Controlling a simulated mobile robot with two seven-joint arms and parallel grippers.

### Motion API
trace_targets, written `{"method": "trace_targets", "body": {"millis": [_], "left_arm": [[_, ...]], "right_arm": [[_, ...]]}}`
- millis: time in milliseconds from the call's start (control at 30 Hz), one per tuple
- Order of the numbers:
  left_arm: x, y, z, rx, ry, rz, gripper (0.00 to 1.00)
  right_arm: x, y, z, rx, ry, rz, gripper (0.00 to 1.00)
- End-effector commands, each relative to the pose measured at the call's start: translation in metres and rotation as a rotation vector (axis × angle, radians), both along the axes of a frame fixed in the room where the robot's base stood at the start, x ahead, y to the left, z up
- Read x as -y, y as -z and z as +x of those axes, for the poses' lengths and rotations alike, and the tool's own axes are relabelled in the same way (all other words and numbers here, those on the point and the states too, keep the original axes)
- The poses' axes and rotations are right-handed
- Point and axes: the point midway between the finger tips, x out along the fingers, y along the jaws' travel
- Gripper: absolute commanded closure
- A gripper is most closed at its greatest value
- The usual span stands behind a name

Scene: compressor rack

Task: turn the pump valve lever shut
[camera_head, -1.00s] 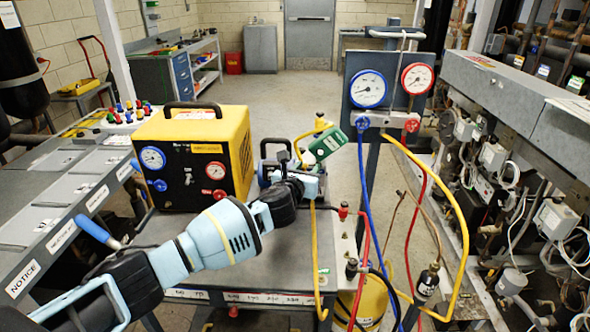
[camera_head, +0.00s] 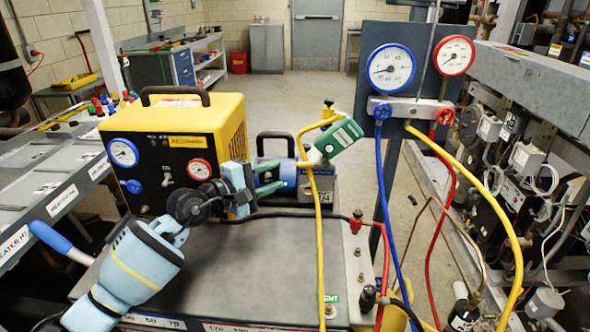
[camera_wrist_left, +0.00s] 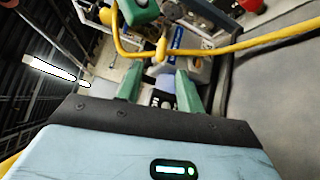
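The pump (camera_head: 285,170), a blue and grey body with a black handle, stands on the cart behind the recovery machine's front corner. A yellow hose and fitting (camera_head: 316,130) and a green block (camera_head: 345,136) sit above its right end. I cannot clearly tell the valve lever from the yellow hose there. My left gripper (camera_head: 277,178) is at the pump's near side, its green fingers pointing right, left of the yellow hose. In the left wrist view the fingers (camera_wrist_left: 158,84) are apart with nothing gripped; a yellow fitting (camera_wrist_left: 161,48) shows just beyond them. My right gripper is not in view.
A yellow recovery machine (camera_head: 180,150) stands left of the pump. The gauge manifold (camera_head: 415,108) with blue, red and yellow hoses is at right. A red-capped fitting (camera_head: 356,222) is near the cart's right edge. The cart top (camera_head: 250,265) in front is mostly clear.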

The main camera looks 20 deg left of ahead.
Motion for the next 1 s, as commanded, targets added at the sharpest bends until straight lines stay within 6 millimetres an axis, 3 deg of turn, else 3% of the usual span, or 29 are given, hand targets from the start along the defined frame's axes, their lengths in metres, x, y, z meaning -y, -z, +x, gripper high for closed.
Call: {"method": "trace_targets", "body": {"millis": [367, 733, 1000], "left_arm": [[-0.002, 0.003, 0.006, -0.002, -0.011, 0.032, 0.63], [0.024, 0.007, 0.050, -0.001, -0.009, 0.029, 0.63], [0.032, 0.009, 0.066, -0.002, -0.009, 0.031, 0.63]], "right_arm": [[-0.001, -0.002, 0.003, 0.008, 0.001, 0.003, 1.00], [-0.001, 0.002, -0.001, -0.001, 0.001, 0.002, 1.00], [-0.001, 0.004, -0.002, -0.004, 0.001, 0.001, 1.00]]}}
